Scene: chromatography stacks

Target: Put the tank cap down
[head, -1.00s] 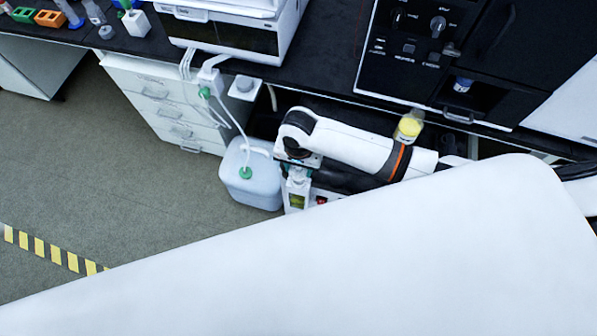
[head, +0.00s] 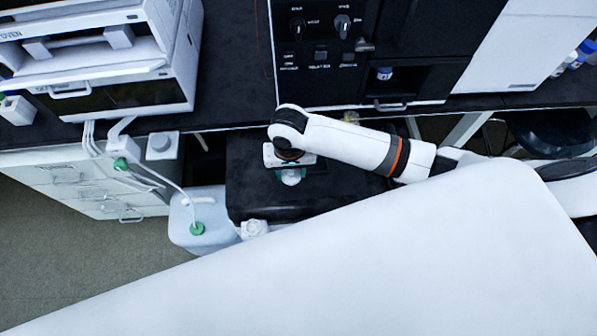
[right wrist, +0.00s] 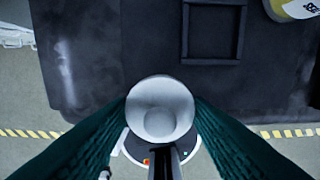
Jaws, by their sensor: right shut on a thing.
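A round white tank cap (right wrist: 160,108) is between the teal fingers of my right gripper in the right wrist view. The right gripper (head: 291,176) is shut on it in the head view, above a dark flat surface (head: 250,180). I cannot tell whether the cap touches that surface. My left gripper is not in view.
The dark surface has a square frame or recess (right wrist: 212,60) in the right wrist view, with bare room to its left. A yellow container (right wrist: 297,8) is at the top right there. The counter (head: 226,70), with instruments on it, is behind. My white body hides the lower head view.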

